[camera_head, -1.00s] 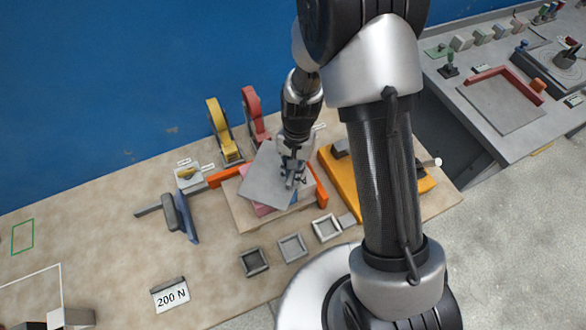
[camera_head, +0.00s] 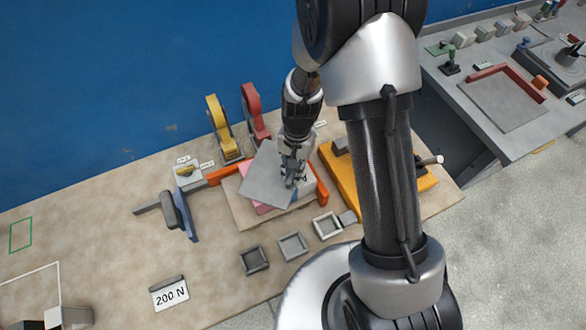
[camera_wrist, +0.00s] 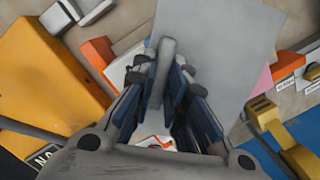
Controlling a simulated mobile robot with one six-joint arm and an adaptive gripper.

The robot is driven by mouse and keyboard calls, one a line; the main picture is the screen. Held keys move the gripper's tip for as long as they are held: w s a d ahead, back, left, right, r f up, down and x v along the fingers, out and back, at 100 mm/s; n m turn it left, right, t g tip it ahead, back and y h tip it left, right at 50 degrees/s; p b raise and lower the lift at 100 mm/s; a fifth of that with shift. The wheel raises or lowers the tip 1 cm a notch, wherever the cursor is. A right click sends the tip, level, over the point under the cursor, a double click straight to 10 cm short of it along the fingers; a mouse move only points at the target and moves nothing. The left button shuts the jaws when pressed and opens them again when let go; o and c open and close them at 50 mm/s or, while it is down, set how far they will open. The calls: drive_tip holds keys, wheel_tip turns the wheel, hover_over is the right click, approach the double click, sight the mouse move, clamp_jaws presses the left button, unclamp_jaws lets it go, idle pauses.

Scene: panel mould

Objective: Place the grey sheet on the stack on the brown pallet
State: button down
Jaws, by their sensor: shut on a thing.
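The flat grey sheet (camera_head: 268,183) lies tilted just over the stack in the head view. The stack shows pink (camera_head: 259,208) and white layers under the sheet's edges, on the brown pallet (camera_head: 240,213). My gripper (camera_head: 290,180) is at the right part of the sheet, shut on its raised grey grip. In the wrist view the sheet (camera_wrist: 220,45) reaches out from between the fingers (camera_wrist: 165,105), with pink (camera_wrist: 264,80) showing beside it. I cannot tell whether the sheet touches the stack, as its underside is hidden.
Orange corner stops (camera_head: 322,193) stand at the pallet's right and back left. A yellow plate (camera_head: 345,185) lies to the right. Yellow (camera_head: 221,130) and red (camera_head: 252,115) stands rise behind. Small grey trays (camera_head: 293,246) lie in front. The table's left is mostly clear.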

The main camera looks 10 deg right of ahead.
drive_tip(key=c, duration=1.5)
unclamp_jaws()
drive_tip(key=shift+c, duration=0.2)
wheel_tip(320, 180, up, 12)
drive_tip(key=w+d, duration=0.1)
drive_tip(key=shift+w, duration=0.25)
drive_tip(key=shift+f, duration=0.15)
